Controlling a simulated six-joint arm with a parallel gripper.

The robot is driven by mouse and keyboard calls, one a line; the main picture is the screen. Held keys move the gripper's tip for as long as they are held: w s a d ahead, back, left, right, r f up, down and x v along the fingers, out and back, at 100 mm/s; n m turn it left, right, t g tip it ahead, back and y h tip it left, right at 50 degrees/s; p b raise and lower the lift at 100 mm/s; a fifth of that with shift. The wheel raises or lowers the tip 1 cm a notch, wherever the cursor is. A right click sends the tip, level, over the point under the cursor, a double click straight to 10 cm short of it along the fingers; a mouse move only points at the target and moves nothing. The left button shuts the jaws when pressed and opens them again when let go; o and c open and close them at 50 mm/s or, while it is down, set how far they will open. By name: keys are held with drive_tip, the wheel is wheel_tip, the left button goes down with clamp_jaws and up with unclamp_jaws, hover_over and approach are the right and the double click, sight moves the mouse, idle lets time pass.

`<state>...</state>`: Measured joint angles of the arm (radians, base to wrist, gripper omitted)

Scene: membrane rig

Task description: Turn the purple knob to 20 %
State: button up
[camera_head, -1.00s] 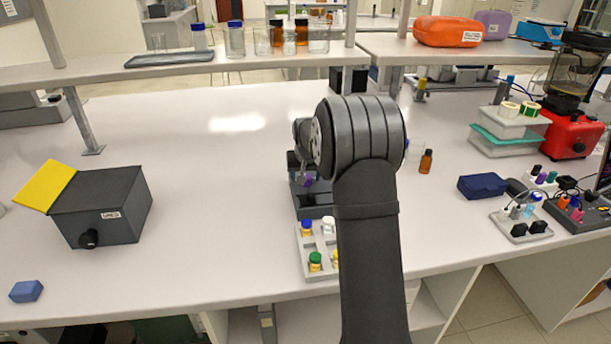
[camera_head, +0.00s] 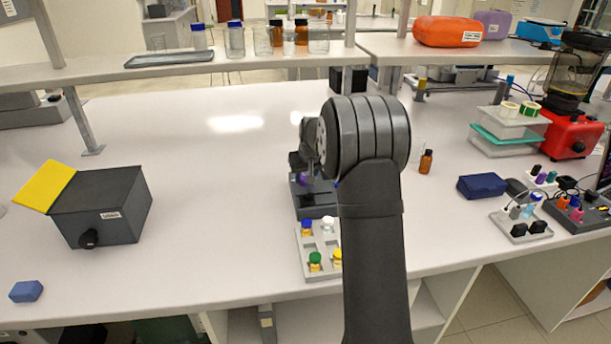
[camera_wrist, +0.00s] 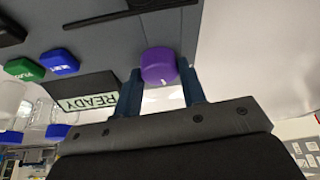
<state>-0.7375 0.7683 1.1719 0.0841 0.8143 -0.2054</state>
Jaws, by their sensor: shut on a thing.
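The purple knob (camera_wrist: 158,67) sits on the grey face of the rig (camera_wrist: 105,35) in the wrist view, with a white mark on its near edge. My gripper (camera_wrist: 160,88) has one finger on each side of the knob and is shut on it. A small screen reading READY (camera_wrist: 88,103) and blue (camera_wrist: 58,62) and green (camera_wrist: 24,69) buttons lie left of the knob. In the head view the dark rig (camera_head: 314,202) stands mid-bench, partly hidden by my arm, with a bit of the purple knob (camera_head: 302,179) showing.
A grey rack (camera_head: 325,244) of capped vials stands in front of the rig. A dark box with a yellow lid (camera_head: 47,187) is on the left, with a blue block (camera_head: 26,291) nearby. A brown bottle (camera_head: 426,162) stands right of my arm. The bench between box and rig is clear.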

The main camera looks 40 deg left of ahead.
drive_tip(key=n+g, duration=0.1)
drive_tip(key=n, duration=0.3)
drive_tip(key=shift+w+d+y, duration=0.1)
drive_tip(key=shift+w+y, duration=0.05)
drive_tip(key=shift+y, duration=0.25)
drive_tip(key=shift+n+g, duration=0.9)
drive_tip(key=shift+n, duration=0.9)
drive_tip(key=o, duration=1)
drive_tip(key=v, duration=1.7)
drive_tip(key=shift+w+d+r, duration=0.1)
drive_tip(key=shift+d+r, duration=0.05)
drive_tip(key=x, duration=1.7)
drive_tip(key=shift+a, duration=0.2)
